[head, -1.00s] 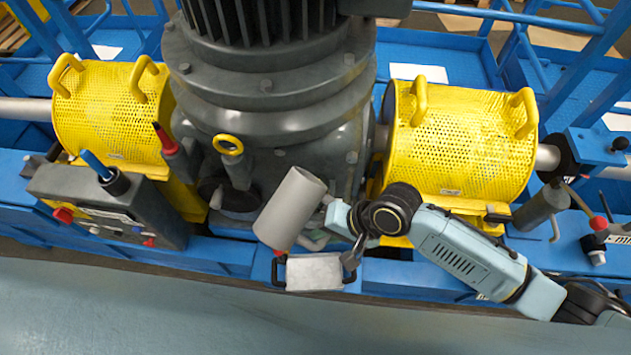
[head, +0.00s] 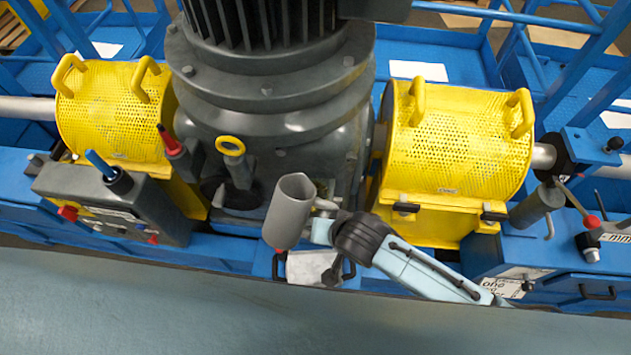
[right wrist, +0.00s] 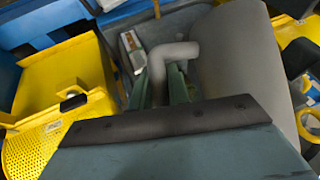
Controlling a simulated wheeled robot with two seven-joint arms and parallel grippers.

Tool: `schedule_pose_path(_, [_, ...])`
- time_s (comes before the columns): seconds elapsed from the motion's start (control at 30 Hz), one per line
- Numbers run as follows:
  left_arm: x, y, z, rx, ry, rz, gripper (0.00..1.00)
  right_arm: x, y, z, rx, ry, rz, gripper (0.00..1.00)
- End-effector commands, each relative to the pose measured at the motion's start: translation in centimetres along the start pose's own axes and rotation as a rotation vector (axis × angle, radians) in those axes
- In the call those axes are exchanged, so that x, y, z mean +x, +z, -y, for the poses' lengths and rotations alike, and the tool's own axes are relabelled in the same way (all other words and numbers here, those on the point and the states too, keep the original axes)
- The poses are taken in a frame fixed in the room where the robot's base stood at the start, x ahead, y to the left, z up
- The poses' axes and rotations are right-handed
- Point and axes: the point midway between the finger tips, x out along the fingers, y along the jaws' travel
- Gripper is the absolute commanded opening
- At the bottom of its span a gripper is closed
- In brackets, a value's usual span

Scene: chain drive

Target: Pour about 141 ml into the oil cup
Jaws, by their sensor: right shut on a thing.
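A grey cylindrical vessel (head: 287,212) is in front of the gearbox in the head view, tilted a little, with its open mouth at the top. My right gripper (head: 322,226) is at its right side. In the right wrist view the gripper's fingers (right wrist: 172,88) are shut around the vessel's bent grey handle (right wrist: 168,62), and the vessel's side fills the upper right. No liquid or stream shows. My left gripper is not in view.
The dark gearbox and motor (head: 270,110) stand behind the vessel. Yellow perforated guards (head: 455,140) flank it. A grey control box (head: 115,205) is at left. A metal plate (head: 308,266) lies below the vessel. A grey cylinder (head: 537,207) stands at right.

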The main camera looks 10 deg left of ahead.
Motion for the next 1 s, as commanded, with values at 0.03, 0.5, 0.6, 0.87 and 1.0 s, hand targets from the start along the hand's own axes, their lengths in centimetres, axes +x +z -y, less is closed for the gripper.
schedule_pose_path(0.03, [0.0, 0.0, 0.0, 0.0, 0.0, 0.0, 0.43, -0.1, 0.0, 0.3, -0.01, 0.009, -0.021, 0.0])
schedule_pose_path(0.5, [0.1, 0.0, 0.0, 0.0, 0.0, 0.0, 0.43, -0.6, -0.3, 0.9, -0.128, 0.144, -0.222, 0.0])
schedule_pose_path(0.6, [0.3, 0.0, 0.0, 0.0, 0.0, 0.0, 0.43, -0.5, -0.2, 0.9, -0.152, 0.171, -0.262, 0.0])
schedule_pose_path(0.87, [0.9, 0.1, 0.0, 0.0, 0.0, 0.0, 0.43, -0.6, -0.3, 1.1, -0.196, 0.219, -0.336, 0.0])
schedule_pose_path(1.0, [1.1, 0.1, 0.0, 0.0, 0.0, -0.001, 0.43, -0.6, -0.4, 0.9, -0.205, 0.231, -0.354, 0.0])
